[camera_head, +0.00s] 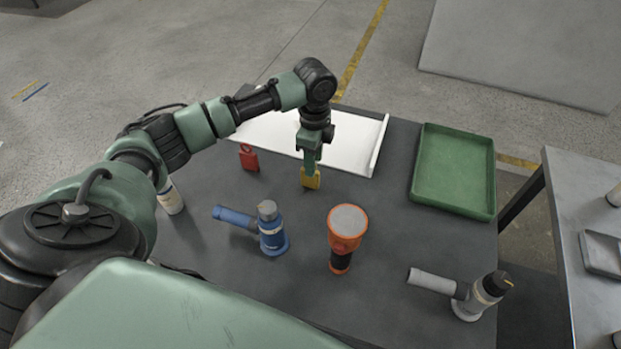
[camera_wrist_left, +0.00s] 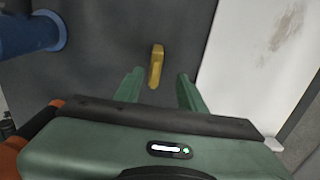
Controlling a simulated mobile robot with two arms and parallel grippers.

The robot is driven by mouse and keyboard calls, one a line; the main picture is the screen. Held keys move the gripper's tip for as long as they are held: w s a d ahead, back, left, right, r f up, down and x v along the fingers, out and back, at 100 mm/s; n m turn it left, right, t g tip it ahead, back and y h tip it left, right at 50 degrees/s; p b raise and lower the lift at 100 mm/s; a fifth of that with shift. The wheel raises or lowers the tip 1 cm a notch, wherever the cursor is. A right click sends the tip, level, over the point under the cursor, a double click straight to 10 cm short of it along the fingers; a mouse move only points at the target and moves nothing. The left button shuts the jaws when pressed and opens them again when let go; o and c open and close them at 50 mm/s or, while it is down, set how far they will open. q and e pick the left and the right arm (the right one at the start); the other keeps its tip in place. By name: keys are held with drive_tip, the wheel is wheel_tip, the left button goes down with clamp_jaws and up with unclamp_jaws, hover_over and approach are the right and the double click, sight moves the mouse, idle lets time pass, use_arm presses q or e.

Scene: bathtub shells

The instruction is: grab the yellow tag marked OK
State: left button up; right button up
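The yellow tag (camera_head: 311,182) stands on the dark table near the white tray; no OK marking is readable on it. My left gripper (camera_head: 310,166) points down right at the tag and hides its upper part in the head view. In the left wrist view the yellow tag (camera_wrist_left: 156,68) shows between and slightly beyond the two spread green fingers of my left gripper (camera_wrist_left: 159,78). There is a visible gap on both sides, so the gripper is open and holds nothing. My right gripper is not in view.
A red tag (camera_head: 249,158) stands left of the yellow one. A blue tool (camera_head: 271,236), an orange flashlight-like object (camera_head: 346,228) and a grey tool (camera_head: 470,299) stand nearer. A white tray (camera_head: 352,138) lies behind; an empty green tray (camera_head: 451,171) lies right.

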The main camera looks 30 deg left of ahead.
sight(312, 187)
use_arm(q)
drive_tip(key=f, duration=0.2)
drive_tip(key=s+f, duration=0.1)
drive_tip(key=f, duration=0.1)
drive_tip(key=shift+f+p, duration=0.35)
drive_tip(key=shift+p, duration=0.05)
drive_tip(key=shift+w+f, duration=0.1)
drive_tip(key=shift+f, duration=0.55)
clamp_jaws()
